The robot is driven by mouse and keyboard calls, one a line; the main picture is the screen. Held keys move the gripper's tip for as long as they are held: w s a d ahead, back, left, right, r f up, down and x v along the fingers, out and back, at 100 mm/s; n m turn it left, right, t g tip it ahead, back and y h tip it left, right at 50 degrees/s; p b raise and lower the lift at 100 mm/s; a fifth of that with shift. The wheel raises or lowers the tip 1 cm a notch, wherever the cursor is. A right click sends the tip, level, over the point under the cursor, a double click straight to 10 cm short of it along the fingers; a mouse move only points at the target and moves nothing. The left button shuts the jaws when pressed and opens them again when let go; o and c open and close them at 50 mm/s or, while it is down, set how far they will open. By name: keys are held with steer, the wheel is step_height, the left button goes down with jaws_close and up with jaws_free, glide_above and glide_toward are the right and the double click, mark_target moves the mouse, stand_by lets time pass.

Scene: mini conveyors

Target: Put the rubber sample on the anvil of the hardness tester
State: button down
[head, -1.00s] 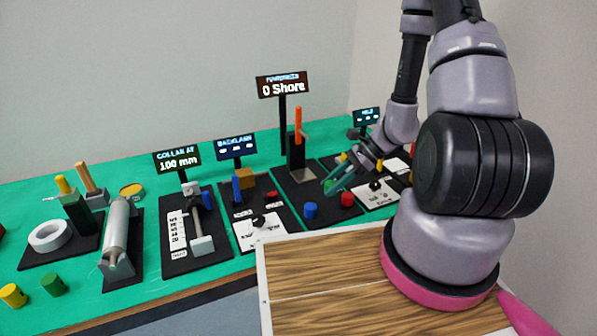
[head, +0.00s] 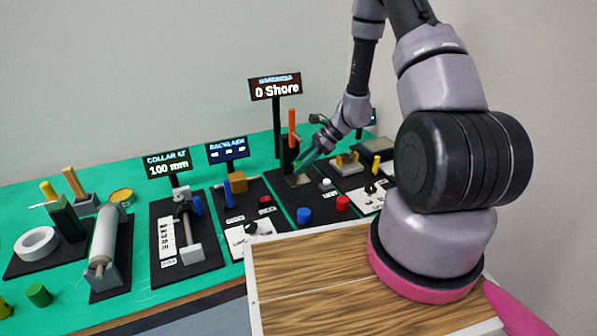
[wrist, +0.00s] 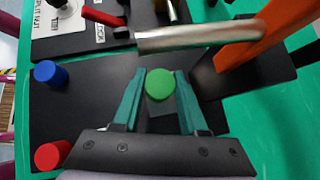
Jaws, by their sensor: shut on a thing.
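My gripper (wrist: 159,88) is shut on a green round sample (wrist: 160,84), which sits between the teal fingertips in the wrist view. In the head view my gripper (head: 303,161) is at the hardness tester, just above or at its grey anvil plate (head: 298,181). The tester has a black column (head: 283,150), an orange lever (head: 292,126) and a sign reading 0 Shore (head: 277,90).
A silver bar (wrist: 200,38) and the orange lever (wrist: 240,36) lie close beyond the fingertips. A blue cylinder (head: 304,215) and a red one (head: 342,203) stand on the tester's black base. Other stations stand to both sides.

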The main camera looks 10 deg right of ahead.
steer(key=shift+w, duration=0.25)
steer(key=shift+w+a+f, duration=0.1)
steer(key=shift+w+f, duration=0.05)
steer(key=shift+f, duration=0.75)
steer(key=shift+w+f, duration=0.15)
steer(key=shift+f, duration=0.7)
steer(key=shift+f, duration=0.15)
steer(key=shift+c, duration=2.2)
jaws_free()
